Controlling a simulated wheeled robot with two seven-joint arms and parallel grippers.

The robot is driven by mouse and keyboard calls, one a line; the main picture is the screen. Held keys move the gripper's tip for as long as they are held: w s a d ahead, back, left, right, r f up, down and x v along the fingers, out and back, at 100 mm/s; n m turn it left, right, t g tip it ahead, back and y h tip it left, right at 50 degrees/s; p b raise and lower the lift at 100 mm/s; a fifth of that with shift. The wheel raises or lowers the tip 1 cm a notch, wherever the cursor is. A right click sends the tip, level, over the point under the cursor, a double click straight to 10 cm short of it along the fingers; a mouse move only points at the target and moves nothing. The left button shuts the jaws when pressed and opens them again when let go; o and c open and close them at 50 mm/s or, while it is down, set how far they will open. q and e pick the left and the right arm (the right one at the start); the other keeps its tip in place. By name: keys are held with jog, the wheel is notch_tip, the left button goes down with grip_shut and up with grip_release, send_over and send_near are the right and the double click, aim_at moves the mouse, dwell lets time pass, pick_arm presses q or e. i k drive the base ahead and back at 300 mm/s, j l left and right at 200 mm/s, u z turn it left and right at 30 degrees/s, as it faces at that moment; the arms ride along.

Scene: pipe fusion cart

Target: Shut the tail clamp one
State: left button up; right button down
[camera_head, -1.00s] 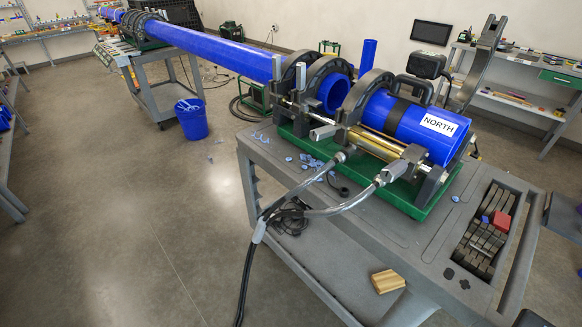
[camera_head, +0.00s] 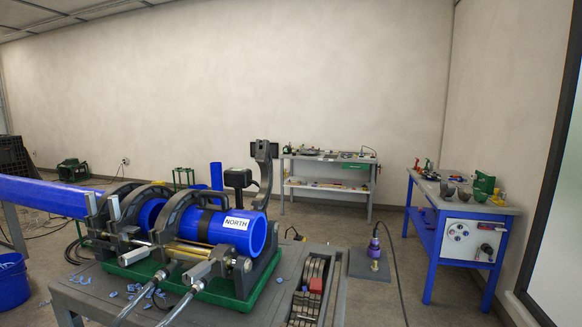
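The fusion machine (camera_head: 185,255) sits on its green base on the grey cart at the lower left. A blue pipe piece labelled NORTH (camera_head: 238,226) lies in its right part. A dark curved clamp jaw (camera_head: 264,175) stands raised and open at the back of the right end, above and behind this pipe piece. I take it for the tail clamp. Other dark clamp rings (camera_head: 178,205) curve over the pipe further left. Neither of my grippers shows in this view.
The grey cart (camera_head: 250,305) carries a tray of inserts with a red block (camera_head: 316,285) and blue shavings. A long blue pipe (camera_head: 45,195) runs left. A blue workbench (camera_head: 455,220) stands right; a purple-topped tool (camera_head: 374,247) stands between.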

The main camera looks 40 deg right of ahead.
aim_at(263, 158)
jog(key=k+l+u, duration=0.15)
jog(key=k+l, duration=0.15)
jog(key=l, duration=0.3)
jog(key=k+l+u, duration=0.15)
jog(key=k+l, duration=0.2)
jog(key=l, duration=0.2)
jog(key=k+l+u, duration=0.15)
jog(key=k+l, duration=0.2)
jog(key=l, duration=0.15)
jog(key=l+u, duration=0.5)
jog(key=l, duration=1.8)
jog(key=i+l, duration=0.15)
jog(key=l, duration=0.25)
jog(key=i+l+u, duration=0.1)
jog(key=l, duration=0.35)
jog(key=i+l, duration=0.15)
jog(key=l, duration=0.25)
jog(key=i+l+u, duration=0.1)
jog(key=l, duration=0.3)
jog(key=i+l, duration=0.15)
jog(key=l, duration=0.3)
jog(key=i+l+u, duration=0.15)
jog(key=l, duration=0.3)
